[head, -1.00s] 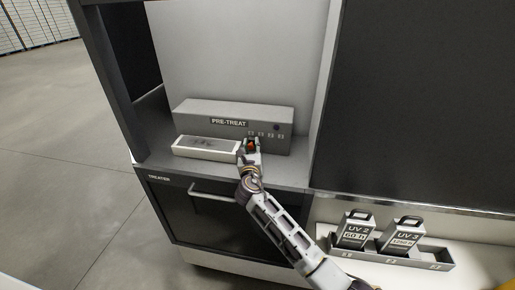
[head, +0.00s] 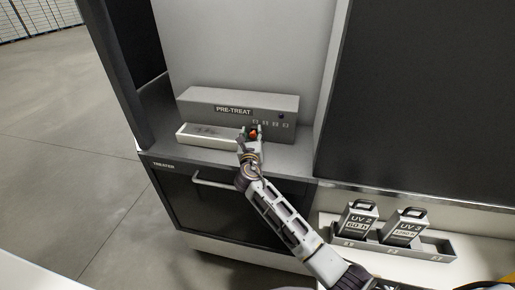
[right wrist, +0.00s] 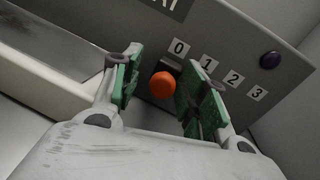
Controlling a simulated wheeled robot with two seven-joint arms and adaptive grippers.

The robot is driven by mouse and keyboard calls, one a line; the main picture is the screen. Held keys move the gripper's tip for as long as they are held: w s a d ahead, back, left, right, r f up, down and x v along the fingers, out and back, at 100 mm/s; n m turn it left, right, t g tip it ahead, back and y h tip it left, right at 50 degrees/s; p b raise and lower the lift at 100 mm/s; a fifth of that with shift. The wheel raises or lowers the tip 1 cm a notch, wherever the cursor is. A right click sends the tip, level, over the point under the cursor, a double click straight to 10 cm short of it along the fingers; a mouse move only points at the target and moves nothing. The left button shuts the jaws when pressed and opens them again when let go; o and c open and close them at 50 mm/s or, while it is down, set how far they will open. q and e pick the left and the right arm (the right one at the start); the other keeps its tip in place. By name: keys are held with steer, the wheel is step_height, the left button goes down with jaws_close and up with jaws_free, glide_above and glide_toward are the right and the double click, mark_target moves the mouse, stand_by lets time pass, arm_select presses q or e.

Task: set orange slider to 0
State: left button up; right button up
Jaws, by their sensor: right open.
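The orange slider knob (right wrist: 162,85) stands out from the front of the grey PRE-TREAT box (head: 190,98). In the right wrist view it sits just below the label 0 (right wrist: 179,48), at the left end of the row 0 to 3. The knob also shows in the head view (head: 253,133), small and partly framed by the fingers. My right gripper (right wrist: 155,92) is open, with one green-padded finger on each side of the knob. I see a gap left of the knob and a smaller one right of it. My left gripper is not in view.
A pale open tray (head: 190,138) lies left of the gripper in front of the box. A dark blue button (right wrist: 270,60) sits right of the numbers. UV 2 (head: 357,223) and UV 3 (head: 404,229) canisters stand in a rack at lower right. A cabinet wall rises right of the box.

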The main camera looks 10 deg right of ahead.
steer(key=shift+s+d, duration=0.15)
steer(key=shift+d, duration=0.3)
steer(key=s+d, duration=0.2)
steer(key=d, duration=0.1)
steer(key=shift+b+v, duration=0.85)
steer(key=shift+v, duration=5.7)
steer(key=shift+a, duration=0.1)
